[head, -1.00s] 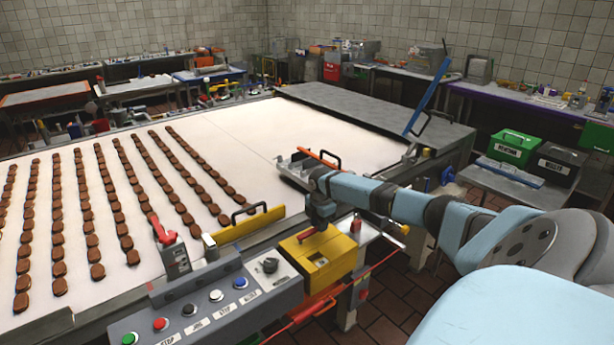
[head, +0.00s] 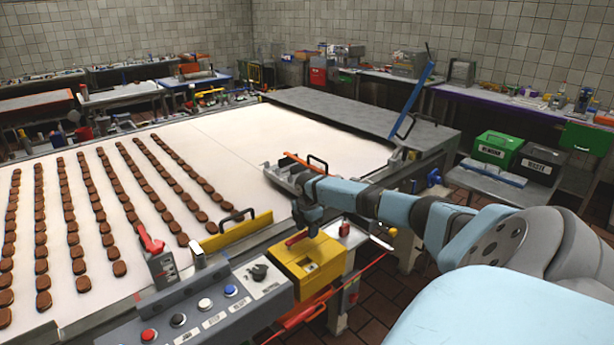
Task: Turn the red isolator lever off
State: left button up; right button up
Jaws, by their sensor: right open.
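A red lever (head: 297,238) sits on a yellow box (head: 312,268) at the right end of the grey control panel. Another red lever (head: 150,240) stands tilted up on a grey labelled box (head: 163,266) at the belt's near edge, left of the panel. No readable label tells which of the two is the isolator. My left gripper is out of view.
The grey control panel (head: 215,305) carries several buttons and a black knob (head: 259,272). A yellow guard (head: 236,233) with a black handle stands behind it. Rows of brown biscuits cover the left of the white belt (head: 235,160).

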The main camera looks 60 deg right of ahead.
notch_tip(320, 180, up, 14)
jog(key=b, duration=0.1)
dwell(0.4)
jog(key=shift+f, duration=0.15)
dwell(0.3)
